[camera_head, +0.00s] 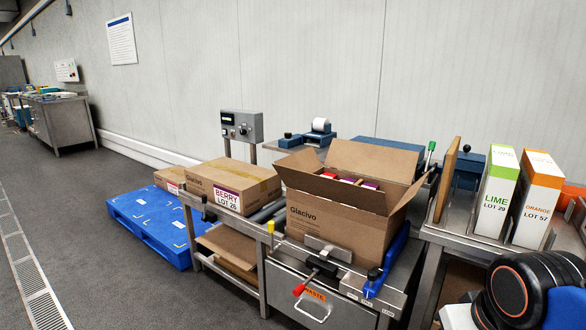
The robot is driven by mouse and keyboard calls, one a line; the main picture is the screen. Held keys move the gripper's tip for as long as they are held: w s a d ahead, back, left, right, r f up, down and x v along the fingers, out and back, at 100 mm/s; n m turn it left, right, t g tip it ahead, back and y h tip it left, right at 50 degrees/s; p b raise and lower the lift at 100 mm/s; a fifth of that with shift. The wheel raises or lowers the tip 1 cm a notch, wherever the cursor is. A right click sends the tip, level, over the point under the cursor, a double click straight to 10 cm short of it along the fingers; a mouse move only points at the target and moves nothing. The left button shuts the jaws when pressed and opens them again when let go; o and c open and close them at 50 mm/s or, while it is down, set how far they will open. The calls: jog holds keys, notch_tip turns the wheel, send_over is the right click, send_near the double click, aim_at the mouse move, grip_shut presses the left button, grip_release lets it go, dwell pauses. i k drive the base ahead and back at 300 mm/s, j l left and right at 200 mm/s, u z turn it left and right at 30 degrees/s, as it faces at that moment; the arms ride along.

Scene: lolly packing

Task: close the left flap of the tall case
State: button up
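The tall case (330,223) is an open brown carton printed "Giacivo", standing upright on the metal bench. Its left flap (297,162) is open and leans outward to the left. The back flap (375,158) stands up, and the right flap (409,193) is open and slants up to the right. Red and purple packs (350,181) show inside, with a brown divider between them. The lower contents are hidden by the walls. My gripper is not in view. Only a dark rounded part, seemingly of my arm, shows at the lower right.
A taped carton labelled BERRY (233,187) stands left of the case. A clamp with a red-tipped handle (318,273) and a blue lever (388,262) stand at its front. LIME (497,192) and ORANGE (537,198) boxes stand to the right. A blue pallet (150,222) lies on the floor.

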aim_at(306, 160)
jog(key=i+j, duration=0.2)
jog(key=i+j+z, duration=0.1)
jog(key=j, duration=0.35)
jog(key=i+j, duration=0.45)
jog(key=j, duration=0.2)
jog(key=i+j+z, duration=0.1)
jog(key=j, duration=0.25)
jog(key=i, duration=0.05)
